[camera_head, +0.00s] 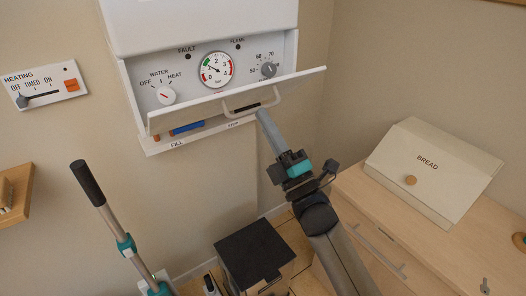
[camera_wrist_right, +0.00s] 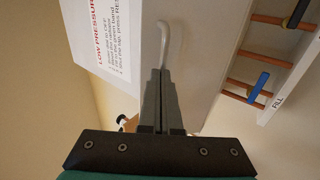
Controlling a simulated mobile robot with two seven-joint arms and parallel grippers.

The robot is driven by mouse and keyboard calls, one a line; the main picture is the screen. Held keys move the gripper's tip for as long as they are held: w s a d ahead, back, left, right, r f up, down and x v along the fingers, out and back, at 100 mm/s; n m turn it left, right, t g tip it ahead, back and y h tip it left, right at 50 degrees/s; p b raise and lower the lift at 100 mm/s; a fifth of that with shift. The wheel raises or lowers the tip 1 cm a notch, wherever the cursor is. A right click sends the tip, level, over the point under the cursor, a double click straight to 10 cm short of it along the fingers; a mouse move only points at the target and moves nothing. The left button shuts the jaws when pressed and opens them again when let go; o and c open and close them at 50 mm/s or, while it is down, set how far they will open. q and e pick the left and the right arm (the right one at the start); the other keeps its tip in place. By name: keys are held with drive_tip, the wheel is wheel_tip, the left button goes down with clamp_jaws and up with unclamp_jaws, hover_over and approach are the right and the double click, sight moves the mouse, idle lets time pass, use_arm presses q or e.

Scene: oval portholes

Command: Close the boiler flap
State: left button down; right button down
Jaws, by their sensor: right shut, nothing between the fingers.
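The white boiler flap (camera_head: 210,107) hangs open below the boiler's control panel, its face sloping outward. A pale loop handle (camera_head: 284,92) is on it. The handle also shows in the right wrist view (camera_wrist_right: 164,38), just beyond the fingertips. My right gripper (camera_head: 261,112) is just below the flap by the handle, its fingers pointing up. In the right wrist view the fingers (camera_wrist_right: 160,78) are together and empty. I cannot tell whether they touch the handle or flap. My left gripper is not in view.
The boiler panel has a pressure gauge (camera_head: 217,69) and knobs. Pipes with a blue valve (camera_wrist_right: 258,86) run below it. A bread box (camera_head: 425,165) stands on a wooden cabinet at right. A dark bin (camera_head: 254,252) and a black-gripped pole (camera_head: 88,184) stand below.

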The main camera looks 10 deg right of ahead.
sight(255, 89)
drive_tip(key=r+p, duration=0.1)
drive_tip(key=p, duration=0.1)
drive_tip(key=w+r+g+p, duration=0.1)
drive_tip(key=r+p, duration=0.1)
drive_tip(key=r+g+p, duration=0.1)
drive_tip(key=p, duration=0.1)
drive_tip(key=shift+w+a+r+h, duration=0.3)
drive_tip(key=shift+w+r+h, duration=0.05)
drive_tip(key=shift+r+h, duration=0.05)
drive_tip(key=w+r+p, duration=0.1)
drive_tip(key=w+a+r+p, duration=0.1)
drive_tip(key=w+r, duration=0.2)
drive_tip(key=shift+w+a+r+p, duration=0.35)
drive_tip(key=shift+p, duration=0.05)
drive_tip(key=shift+x, duration=0.9)
drive_tip(key=shift+w, duration=0.1)
drive_tip(key=shift+d, duration=0.1)
